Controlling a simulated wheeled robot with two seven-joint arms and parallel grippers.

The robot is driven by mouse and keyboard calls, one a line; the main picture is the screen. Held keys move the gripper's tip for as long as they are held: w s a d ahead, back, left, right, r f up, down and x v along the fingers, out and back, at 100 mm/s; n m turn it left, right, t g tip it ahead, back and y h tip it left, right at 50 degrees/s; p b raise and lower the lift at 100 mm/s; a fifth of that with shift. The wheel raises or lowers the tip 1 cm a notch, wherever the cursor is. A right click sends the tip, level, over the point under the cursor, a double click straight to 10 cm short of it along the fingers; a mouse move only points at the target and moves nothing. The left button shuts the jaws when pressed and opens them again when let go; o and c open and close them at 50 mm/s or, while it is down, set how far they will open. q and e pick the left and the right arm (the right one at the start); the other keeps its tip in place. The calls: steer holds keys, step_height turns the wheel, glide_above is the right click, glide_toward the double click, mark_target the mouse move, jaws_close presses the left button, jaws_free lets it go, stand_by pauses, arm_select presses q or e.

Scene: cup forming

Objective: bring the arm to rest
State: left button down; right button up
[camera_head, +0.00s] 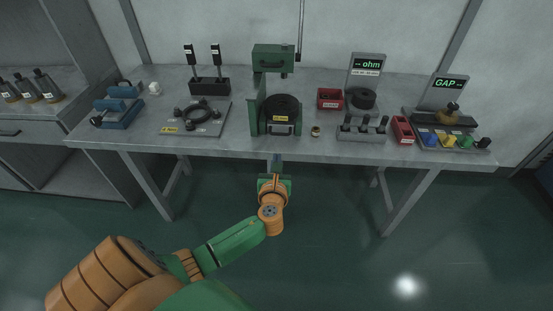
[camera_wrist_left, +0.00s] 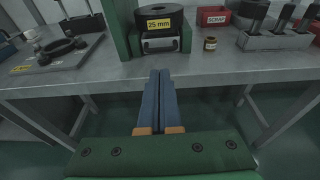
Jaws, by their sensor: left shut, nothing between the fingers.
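My left gripper (camera_head: 277,160) is in front of the table's front edge, at the middle, below the green press. In the left wrist view its two blue-grey fingers (camera_wrist_left: 158,98) lie together, shut with nothing between them. The green press (camera_head: 273,60) stands on the table just beyond the gripper. A black round block (camera_head: 283,107) with a yellow label sits in it; in the left wrist view the label reads 25 mm (camera_wrist_left: 158,23). My right gripper does not show.
The grey table (camera_head: 225,149) holds a ring fixture (camera_head: 195,117) and blue vise (camera_head: 119,112) at left. At right are a red scrap box (camera_head: 330,98), small brass cup (camera_head: 316,131), ohm display (camera_head: 367,64) and GAP display (camera_head: 447,84). The floor before the table is free.

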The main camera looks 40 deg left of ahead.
arm_select(q)
steer(key=s+d+f+n+g+h, duration=0.35)
steer(key=s+f+n, duration=0.35)
steer(key=f, duration=0.6)
steer(key=s+d+f+n+g+h, duration=0.2)
steer(key=s+f+n+g, duration=0.25)
steer(key=s+f, duration=0.65)
steer(key=s+d+f+n+g+h, duration=0.1)
steer(key=s+d+f+n, duration=0.1)
steer(key=s+n, duration=0.3)
steer(key=s+d+f+n+g+h, duration=0.1)
steer(key=s+f+n, duration=0.3)
steer(key=s, duration=0.5)
steer(key=s+d+f+n+g+h, duration=0.1)
steer(key=s+d+f+n+g, duration=0.1)
steer(key=s+n, duration=0.4)
steer(key=shift+s+d+f, duration=0.55)
steer(key=shift+d+f, duration=0.2)
steer(key=shift+f, duration=0.2)
steer(key=shift+n, duration=0.25)
